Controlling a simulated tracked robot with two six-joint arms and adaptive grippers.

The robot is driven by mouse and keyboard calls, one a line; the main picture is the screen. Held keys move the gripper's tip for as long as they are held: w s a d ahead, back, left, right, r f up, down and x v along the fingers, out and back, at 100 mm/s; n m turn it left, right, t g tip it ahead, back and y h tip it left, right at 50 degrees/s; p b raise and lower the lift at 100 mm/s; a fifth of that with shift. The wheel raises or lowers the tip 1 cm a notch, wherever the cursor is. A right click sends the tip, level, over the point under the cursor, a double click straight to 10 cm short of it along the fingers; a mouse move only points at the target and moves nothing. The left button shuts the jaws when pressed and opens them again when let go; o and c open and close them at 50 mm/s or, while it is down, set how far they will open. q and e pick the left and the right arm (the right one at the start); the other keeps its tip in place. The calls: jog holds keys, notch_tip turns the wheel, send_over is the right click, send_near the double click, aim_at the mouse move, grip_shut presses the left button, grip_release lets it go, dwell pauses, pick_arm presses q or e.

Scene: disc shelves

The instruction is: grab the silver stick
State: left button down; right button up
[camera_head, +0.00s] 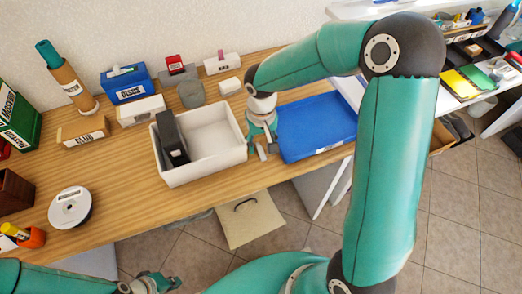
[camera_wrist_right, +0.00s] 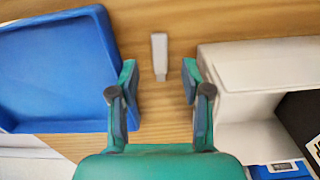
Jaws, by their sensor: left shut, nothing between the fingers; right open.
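The silver stick (camera_wrist_right: 159,56) is a small grey bar lying on the wooden table in the gap between the blue tray and the white bin. In the right wrist view it lies just past my fingertips, roughly centred between them. It also shows in the head view (camera_head: 261,152), partly hidden by the gripper. My right gripper (camera_wrist_right: 159,78) is open and empty, with one finger to each side of the stick's line; it points down at the table in the head view (camera_head: 262,140). My left gripper (camera_head: 160,283) is shut and empty at the bottom, in front of the table.
The blue tray (camera_head: 338,147) and the white bin (camera_head: 203,177), holding a dark box (camera_head: 171,137), stand close on either side. A white disc spindle (camera_head: 70,207) is at the left.

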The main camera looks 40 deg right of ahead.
aim_at(261, 151)
jog(key=shift+f, duration=1.35)
jog(key=c, duration=0.8)
jog(key=shift+c, duration=0.2)
jog(key=shift+w+r, duration=0.1)
jog(key=shift+r, duration=0.1)
